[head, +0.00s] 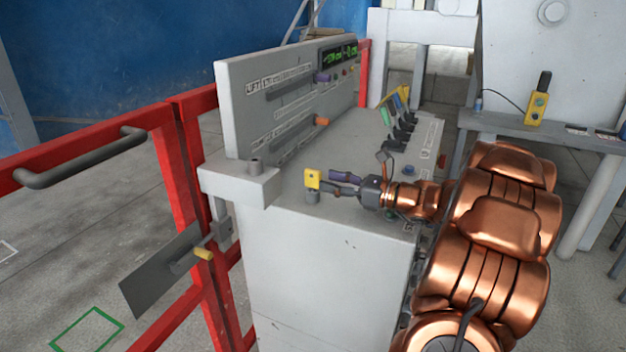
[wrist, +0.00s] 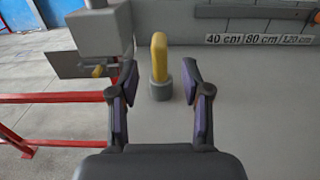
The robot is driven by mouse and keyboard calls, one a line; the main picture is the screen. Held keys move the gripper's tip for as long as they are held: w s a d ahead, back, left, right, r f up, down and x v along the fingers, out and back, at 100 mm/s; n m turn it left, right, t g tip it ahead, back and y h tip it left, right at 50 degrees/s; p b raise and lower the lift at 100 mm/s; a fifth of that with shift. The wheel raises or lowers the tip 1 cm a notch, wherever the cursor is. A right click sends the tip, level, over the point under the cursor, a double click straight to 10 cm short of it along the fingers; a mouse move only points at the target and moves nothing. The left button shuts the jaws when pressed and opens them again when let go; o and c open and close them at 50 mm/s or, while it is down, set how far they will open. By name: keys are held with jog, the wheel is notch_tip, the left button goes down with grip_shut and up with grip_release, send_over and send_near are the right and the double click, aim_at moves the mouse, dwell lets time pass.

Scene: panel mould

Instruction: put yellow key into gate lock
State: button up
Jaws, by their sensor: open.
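The yellow key (head: 312,179) stands upright in a short grey cylinder (head: 313,197) on the console top, near its front left corner. My gripper (head: 335,186) is open beside the key, pointing at it from the right. In the wrist view, the key (wrist: 159,55) appears between the spread fingertips (wrist: 160,72), with a gap on each side and no contact. A grey box (head: 240,181) with a small round post (head: 255,164) on top sits at the console's left corner beside the red gate; it may be the gate lock, but I cannot tell for sure.
An upright panel (head: 290,95) with slots and an orange knob (head: 321,121) stands behind the key. Several coloured levers (head: 400,112) lie farther back. The red gate (head: 185,165) carries a latch with a yellow knob (head: 204,254). The console top around the key is mostly clear.

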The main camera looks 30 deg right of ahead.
aim_at(313, 187)
jog(key=shift+x, duration=2.8)
grip_shut()
